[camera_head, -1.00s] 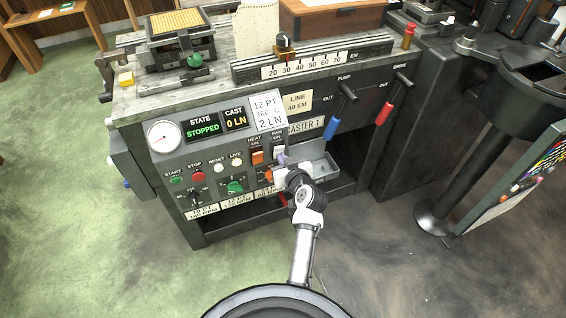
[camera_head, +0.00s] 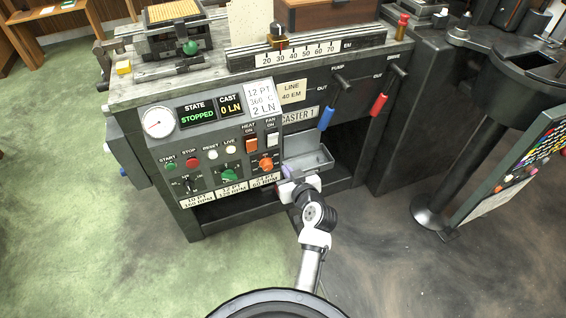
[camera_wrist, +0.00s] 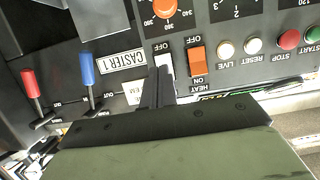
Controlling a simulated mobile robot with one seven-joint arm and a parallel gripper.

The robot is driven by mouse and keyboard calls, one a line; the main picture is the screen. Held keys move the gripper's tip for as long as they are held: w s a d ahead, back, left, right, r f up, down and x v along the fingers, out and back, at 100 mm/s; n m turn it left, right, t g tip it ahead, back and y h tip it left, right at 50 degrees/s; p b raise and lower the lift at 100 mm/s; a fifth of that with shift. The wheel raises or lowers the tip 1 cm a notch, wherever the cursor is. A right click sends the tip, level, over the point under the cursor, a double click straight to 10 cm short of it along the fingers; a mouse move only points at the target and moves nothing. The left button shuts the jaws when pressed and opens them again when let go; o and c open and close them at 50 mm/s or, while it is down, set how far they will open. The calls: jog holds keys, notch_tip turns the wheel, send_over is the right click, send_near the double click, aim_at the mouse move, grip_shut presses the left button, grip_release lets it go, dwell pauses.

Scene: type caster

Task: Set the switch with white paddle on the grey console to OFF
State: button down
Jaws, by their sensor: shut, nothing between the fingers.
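The grey console (camera_head: 214,146) stands in front of me, with buttons, knobs and two rocker switches on its sloped face. The switch with white paddle (camera_head: 272,142) is at the face's right edge, under a FAN ON label. In the wrist view the white paddle (camera_wrist: 165,63) shows next to an OFF label, partly covered by my fingers. I cannot tell for sure which way it is tipped. My gripper (camera_head: 286,174) is shut and empty, below and slightly right of the paddle in the head view. The fingers also show in the wrist view (camera_wrist: 160,72), seemingly apart from the paddle.
An orange HEAT switch (camera_head: 251,142) sits just left of the white one, and an orange knob (camera_head: 266,163) below. A grey metal tray (camera_head: 308,162) is close to my gripper. Blue (camera_head: 327,117) and red (camera_head: 380,104) handled levers stand to the right.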

jog(key=shift+s+d+b, duration=0.15)
jog(key=shift+s+d, duration=0.2)
jog(key=shift+s, duration=0.6)
jog(key=shift+s+d+b, duration=0.15)
jog(key=shift+s+d, duration=0.15)
jog(key=shift+s, duration=0.6)
